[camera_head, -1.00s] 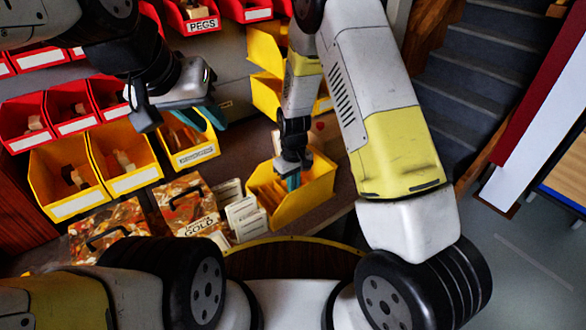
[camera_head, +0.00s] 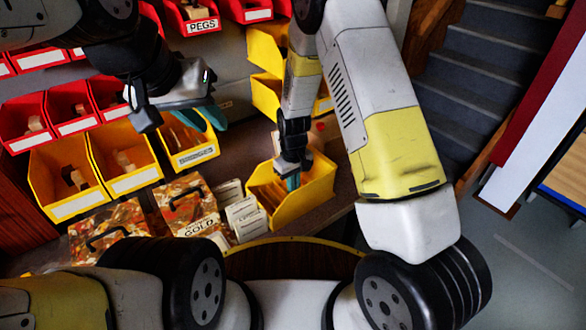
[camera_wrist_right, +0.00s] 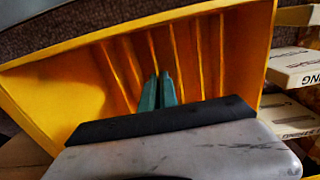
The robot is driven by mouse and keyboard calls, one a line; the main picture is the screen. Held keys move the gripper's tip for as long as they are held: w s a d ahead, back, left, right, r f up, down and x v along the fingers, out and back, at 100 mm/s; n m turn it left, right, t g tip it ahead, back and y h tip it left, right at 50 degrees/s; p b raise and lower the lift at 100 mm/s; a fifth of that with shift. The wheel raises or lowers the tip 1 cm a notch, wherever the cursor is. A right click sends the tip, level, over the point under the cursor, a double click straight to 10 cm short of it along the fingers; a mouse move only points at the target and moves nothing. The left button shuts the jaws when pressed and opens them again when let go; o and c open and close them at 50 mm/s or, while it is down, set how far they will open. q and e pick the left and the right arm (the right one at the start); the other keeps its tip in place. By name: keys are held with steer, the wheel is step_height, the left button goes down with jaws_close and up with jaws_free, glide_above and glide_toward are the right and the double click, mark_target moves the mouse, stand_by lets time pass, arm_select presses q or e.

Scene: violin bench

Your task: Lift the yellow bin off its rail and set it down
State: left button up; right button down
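A row of yellow bins with white front labels hangs at the left: two wide ones (camera_head: 70,205) (camera_head: 133,181) and a narrower one (camera_head: 197,156). My left gripper (camera_head: 206,119) is just above and in front of the narrower bin, its teal fingers apart and empty. Contact with that bin cannot be told. Another yellow bin (camera_head: 315,203) sits on the bench at centre. My right gripper (camera_head: 291,182) reaches into it. In the right wrist view, its teal fingers (camera_wrist_right: 158,91) are close together over the ribbed inside of the bin (camera_wrist_right: 255,60), with nothing visible between them.
Red bins (camera_head: 78,125) fill the rows above. More yellow bins (camera_head: 264,95) stand behind my right forearm. Two patterned cases (camera_head: 186,205) with handles and small white boxes (camera_head: 245,217) crowd the bench front. Stairs (camera_head: 490,80) lie beyond at right.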

step_height(320, 180, up, 18)
steer(key=f, duration=0.1)
steer(key=r+n, duration=0.1)
steer(key=n, duration=1.7)
glide_above(275, 186)
steer(key=s, duration=0.3)
step_height(275, 186, down, 18)
steer(key=shift+d+r, duration=0.15)
steer(key=shift+f, duration=0.2)
steer(key=c, duration=1.6)
jaws_free()
steer(key=shift+c, duration=0.2)
steer(key=shift+r, duration=0.1)
